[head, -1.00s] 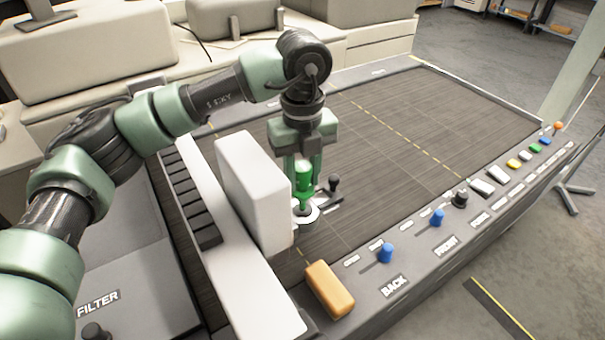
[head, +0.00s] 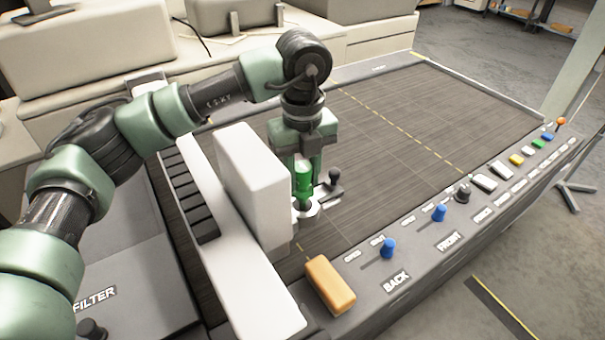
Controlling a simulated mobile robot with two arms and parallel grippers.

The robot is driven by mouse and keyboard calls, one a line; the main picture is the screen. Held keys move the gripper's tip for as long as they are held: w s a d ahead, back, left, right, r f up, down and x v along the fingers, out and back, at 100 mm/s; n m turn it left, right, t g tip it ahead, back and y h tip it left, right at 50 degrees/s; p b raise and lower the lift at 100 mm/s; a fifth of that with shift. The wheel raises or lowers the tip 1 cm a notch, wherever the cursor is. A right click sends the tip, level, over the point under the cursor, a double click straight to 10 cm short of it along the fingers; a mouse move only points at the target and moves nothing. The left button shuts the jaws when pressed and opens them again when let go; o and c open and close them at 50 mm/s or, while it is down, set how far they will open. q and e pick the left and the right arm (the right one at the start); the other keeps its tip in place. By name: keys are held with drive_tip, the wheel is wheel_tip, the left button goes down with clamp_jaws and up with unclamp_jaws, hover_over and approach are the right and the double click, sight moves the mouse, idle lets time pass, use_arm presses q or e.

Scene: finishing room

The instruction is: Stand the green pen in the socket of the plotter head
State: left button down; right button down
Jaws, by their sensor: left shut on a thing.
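The green pen (head: 303,184) stands about upright, held in my left gripper (head: 303,168), which is shut on it. The plotter head is the tall white block (head: 245,180) on the white rail, with a pale ring-shaped socket (head: 314,209) low on its right side. The pen's lower end is at the ring; whether its tip is inside the socket I cannot tell. A small black lever (head: 335,179) stands just right of the pen. My right gripper is out of view.
An orange block (head: 330,285) lies on the front edge. The control strip carries blue sliders (head: 388,249), a black knob (head: 462,192) and several coloured buttons. The dark plotter bed (head: 400,130) is clear to the right.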

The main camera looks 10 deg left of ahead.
sight(303, 166)
use_arm(q)
drive_tip(key=shift+f+b, duration=1.4)
drive_tip(key=shift+f, duration=0.4)
drive_tip(key=c, duration=0.9)
unclamp_jaws()
drive_tip(key=shift+r+b, duration=0.75)
drive_tip(key=shift+r, duration=3.2)
